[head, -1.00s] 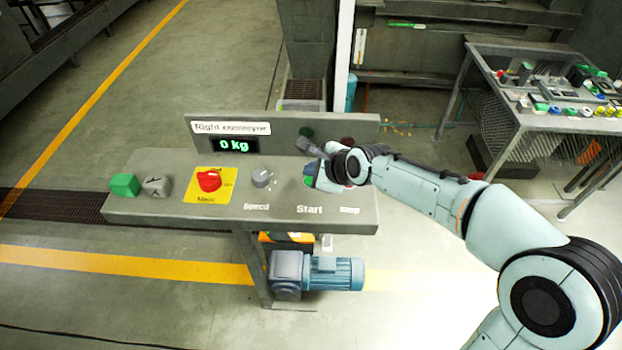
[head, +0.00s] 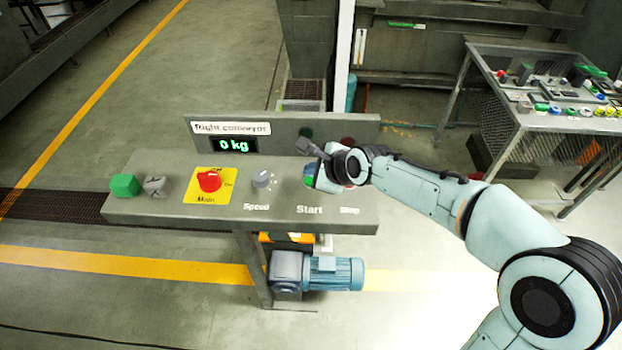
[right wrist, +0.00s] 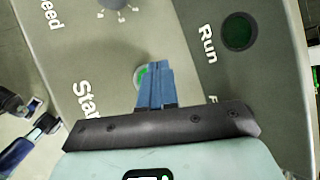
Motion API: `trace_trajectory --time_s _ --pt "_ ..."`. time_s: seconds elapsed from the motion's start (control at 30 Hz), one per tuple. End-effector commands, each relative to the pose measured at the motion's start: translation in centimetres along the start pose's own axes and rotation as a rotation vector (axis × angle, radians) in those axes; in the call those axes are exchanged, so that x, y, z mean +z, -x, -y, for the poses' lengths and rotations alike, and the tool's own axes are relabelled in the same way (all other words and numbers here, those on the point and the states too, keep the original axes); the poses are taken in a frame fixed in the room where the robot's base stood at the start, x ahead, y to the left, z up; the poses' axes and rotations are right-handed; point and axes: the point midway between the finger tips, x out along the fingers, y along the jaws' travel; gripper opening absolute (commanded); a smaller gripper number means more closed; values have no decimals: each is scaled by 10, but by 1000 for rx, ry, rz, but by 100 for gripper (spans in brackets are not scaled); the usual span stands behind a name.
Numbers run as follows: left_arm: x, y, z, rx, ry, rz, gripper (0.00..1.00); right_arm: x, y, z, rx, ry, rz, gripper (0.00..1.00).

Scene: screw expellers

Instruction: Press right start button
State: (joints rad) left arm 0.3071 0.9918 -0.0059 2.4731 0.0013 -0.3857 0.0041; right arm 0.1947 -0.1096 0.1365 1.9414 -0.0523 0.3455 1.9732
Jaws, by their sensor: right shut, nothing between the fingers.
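The right conveyor's control panel (head: 150,207) shows in the head view, with the words Start and Stop on its right part. The green start button (head: 308,181) shows just beside my right gripper (head: 311,172). In the right wrist view the green button (right wrist: 140,76) in its pale ring is partly hidden behind my shut blue fingertips (right wrist: 153,70). The fingers are empty and over or right by the button; I cannot tell whether they touch it. The stop button is hidden behind my right gripper and wrist. My left gripper is not in view.
A red main switch (head: 209,181) on a yellow plate and a grey speed knob (head: 261,178) are left of the start button. The display (head: 233,145) reads 0 kg. The Run lamp (right wrist: 238,33) looks dark green.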

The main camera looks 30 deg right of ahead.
Motion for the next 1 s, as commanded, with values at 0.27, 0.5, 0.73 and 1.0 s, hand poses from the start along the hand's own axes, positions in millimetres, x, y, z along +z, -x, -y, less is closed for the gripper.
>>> trace_trajectory --time_s 0.27,0.5,0.73,1.0 --pt "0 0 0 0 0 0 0 0 0 0 0 0 0 0" --pt "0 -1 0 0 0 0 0 -1 -2 -1 0 0 0 0" --pt "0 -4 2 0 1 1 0 -4 -6 -5 1 0 0 0" --pt "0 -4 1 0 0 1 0 -4 -6 -4 0 0 0 0"
